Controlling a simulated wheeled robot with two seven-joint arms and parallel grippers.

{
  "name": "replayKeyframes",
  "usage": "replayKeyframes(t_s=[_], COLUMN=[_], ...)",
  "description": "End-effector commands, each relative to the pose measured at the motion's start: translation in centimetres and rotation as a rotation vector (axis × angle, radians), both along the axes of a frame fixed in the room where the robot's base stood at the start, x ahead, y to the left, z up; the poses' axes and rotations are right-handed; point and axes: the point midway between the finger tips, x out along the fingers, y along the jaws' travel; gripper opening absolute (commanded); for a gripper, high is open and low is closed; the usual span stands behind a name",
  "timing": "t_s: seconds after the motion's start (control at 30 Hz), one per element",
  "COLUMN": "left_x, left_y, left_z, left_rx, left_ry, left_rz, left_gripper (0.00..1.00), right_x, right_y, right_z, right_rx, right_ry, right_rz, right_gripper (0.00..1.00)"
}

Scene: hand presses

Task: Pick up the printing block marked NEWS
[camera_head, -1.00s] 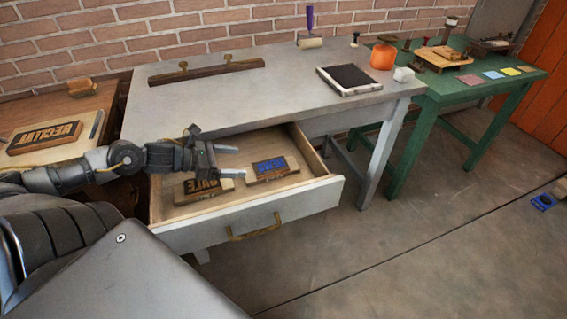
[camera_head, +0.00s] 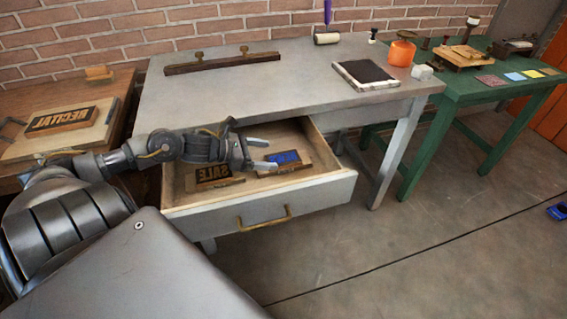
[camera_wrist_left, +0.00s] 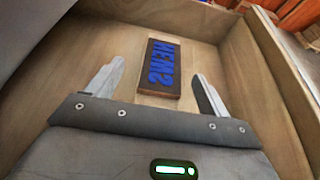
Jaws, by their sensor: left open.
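The NEWS block (camera_head: 286,157), a dark slab with raised blue letters, lies in the right part of the open drawer (camera_head: 330,192). In the left wrist view the NEWS block (camera_wrist_left: 160,68) lies flat on the wooden drawer floor, its letters appearing reversed. My left gripper (camera_head: 266,154) is over the drawer, open and empty. In the left wrist view the fingers of my left gripper (camera_wrist_left: 159,70) show on either side of the block, with gaps; their height above it is hard to judge. My right gripper is not in view.
A SALE block (camera_head: 213,172) lies left in the drawer, close to my gripper. The drawer walls stand around the blocks. Above is the grey table (camera_head: 240,95) with an ink pad (camera_head: 364,74) and orange jar (camera_head: 401,52). A RECITAL block (camera_head: 60,120) lies on the left table.

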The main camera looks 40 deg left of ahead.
Motion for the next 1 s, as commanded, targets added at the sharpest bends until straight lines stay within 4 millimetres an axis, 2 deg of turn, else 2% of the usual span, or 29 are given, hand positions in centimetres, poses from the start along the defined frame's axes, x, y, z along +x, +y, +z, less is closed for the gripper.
replayKeyframes(t_s=[0.23,0.4,0.73,0.77,1.0], left_x=[1.7,3.1,3.5,3.5,3.5], left_y=[-1.7,-2.7,-3.1,-3.1,-3.1], left_z=[-0.8,-1.7,-2.1,-2.1,-2.1], left_rx=[-0.005,-0.003,0.000,0.000,0.000], left_ry=[-0.005,-0.004,0.000,0.000,-0.001], left_rz=[0.003,0.003,0.001,0.001,0.001], left_gripper=[0.80,0.80,0.80,0.79,0.47], right_x=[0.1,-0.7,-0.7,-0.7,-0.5], right_y=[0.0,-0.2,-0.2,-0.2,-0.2], right_z=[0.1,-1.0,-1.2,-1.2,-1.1], right_rx=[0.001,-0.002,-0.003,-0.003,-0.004], right_ry=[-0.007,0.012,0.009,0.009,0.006], right_rz=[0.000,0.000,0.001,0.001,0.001], right_gripper=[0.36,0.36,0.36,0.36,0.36])
